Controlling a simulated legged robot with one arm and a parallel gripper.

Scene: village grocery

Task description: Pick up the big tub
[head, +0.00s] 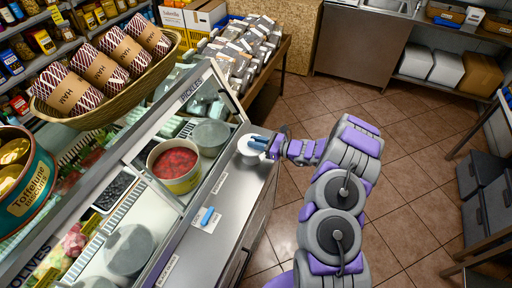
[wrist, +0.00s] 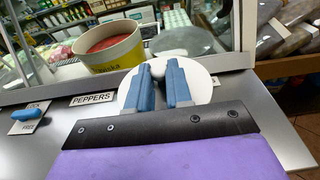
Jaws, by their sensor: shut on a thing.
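A big cream tub (head: 174,180) with red contents and a yellow lower band stands in the display case, left of my gripper. The tub also shows at the upper left of the wrist view (wrist: 112,52). My gripper (head: 272,147) is at the far end of the metal counter, apart from the tub. Its blue fingers (wrist: 164,78) are shut on a white round lid-like piece (wrist: 204,73), seemingly at its pale knob. The white piece also shows in the head view (head: 250,146). The fingers partly hide it, so the exact contact is unclear.
A grey round container (head: 210,136) stands behind the tub, and a grey-lidded one (head: 130,249) is nearer. A blue latch (head: 207,216) sits on the counter (head: 222,235). A basket of ham (head: 150,83) is above the case. The tiled floor (head: 410,190) at right is clear.

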